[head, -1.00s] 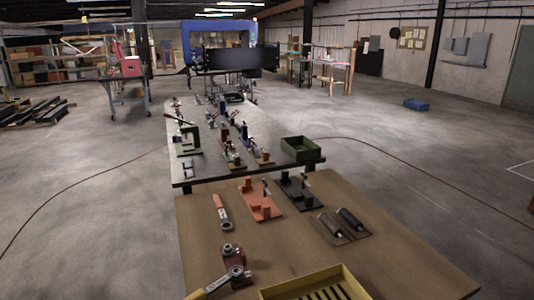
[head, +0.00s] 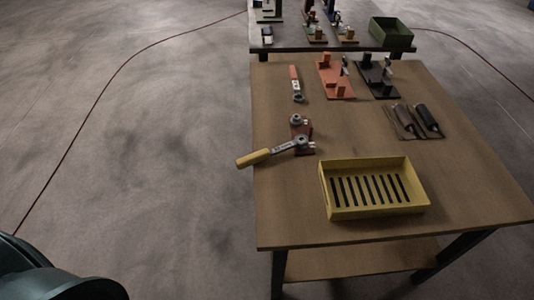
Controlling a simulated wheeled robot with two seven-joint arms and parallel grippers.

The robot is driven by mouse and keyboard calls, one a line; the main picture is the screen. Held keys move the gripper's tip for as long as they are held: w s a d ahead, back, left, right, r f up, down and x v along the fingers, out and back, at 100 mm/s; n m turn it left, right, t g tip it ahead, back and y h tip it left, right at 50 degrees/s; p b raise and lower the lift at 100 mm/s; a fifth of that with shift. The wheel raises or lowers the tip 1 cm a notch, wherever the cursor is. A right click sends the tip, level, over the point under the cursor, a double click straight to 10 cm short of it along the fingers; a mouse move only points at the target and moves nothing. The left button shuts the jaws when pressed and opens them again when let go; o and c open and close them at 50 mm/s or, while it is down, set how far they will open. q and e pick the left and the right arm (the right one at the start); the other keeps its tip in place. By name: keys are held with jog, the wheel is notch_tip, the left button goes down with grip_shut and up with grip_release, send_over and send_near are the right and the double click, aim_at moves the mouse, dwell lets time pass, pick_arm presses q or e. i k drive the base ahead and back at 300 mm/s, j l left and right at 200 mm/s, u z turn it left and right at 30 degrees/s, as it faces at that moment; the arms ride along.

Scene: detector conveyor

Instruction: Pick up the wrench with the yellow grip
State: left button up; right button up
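The wrench with the yellow grip (head: 270,152) lies near the left edge of the wooden table (head: 290,213). Its yellow handle points left and sticks out past the table edge. Its metal head rests at a small dark red fixture (head: 301,128), and I cannot tell if it is seated in it. A second wrench with an orange-red grip (head: 295,79) lies farther back on the same table. Neither of my grippers is in view. A dark rounded shape at the bottom left seems to be part of my own body.
A yellow slotted tray (head: 373,208) stands at the front of the table. An orange fixture (head: 334,80), a black fixture (head: 378,78) and dark cylinders (head: 418,119) on a pad sit behind. A green bin (head: 391,33) stands on the farther table.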

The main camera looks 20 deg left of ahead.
aim_at(261, 155)
jog(key=z, duration=1.5)
jog(key=k+j, duration=0.45)
jog(key=j, duration=0.3)
jog(key=k+j, duration=0.45)
jog(key=j, duration=0.25)
